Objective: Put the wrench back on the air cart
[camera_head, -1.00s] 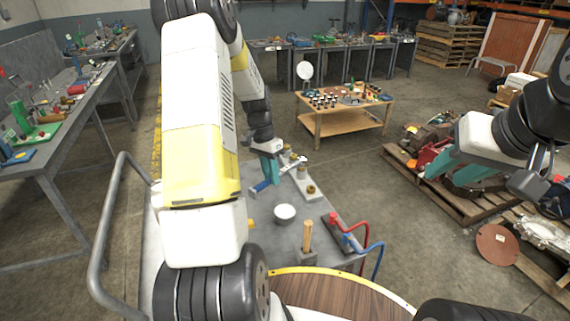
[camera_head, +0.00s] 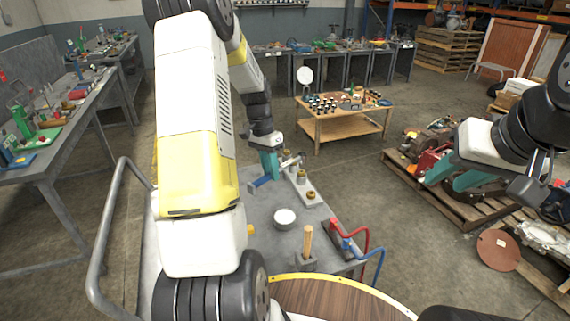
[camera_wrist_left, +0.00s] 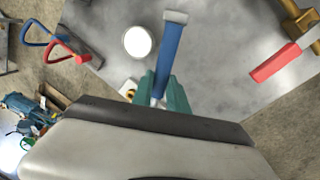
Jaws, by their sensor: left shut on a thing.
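My left gripper (camera_head: 270,162) is shut on the wrench, held over the far part of the grey cart top (camera_head: 258,222). The wrench's blue handle (camera_head: 260,182) points to the near left and its silver head (camera_head: 293,160) to the right. In the left wrist view the blue handle (camera_wrist_left: 170,48) sticks out from between the teal fingers (camera_wrist_left: 160,92), ending in a grey cap. The fingers hide the gripped part, and I cannot tell the height above the cart. My right gripper (camera_head: 452,180) is open and empty, right of the cart, with its fingers apart.
On the cart are a white bowl (camera_head: 285,219), a wooden peg (camera_head: 307,241), a plate with brass fittings (camera_head: 309,195), and red (camera_head: 364,240) and blue (camera_head: 377,262) hoses. A rail (camera_head: 97,240) edges its left. A wooden table (camera_head: 345,128) stands beyond; a loaded pallet (camera_head: 440,198) lies right.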

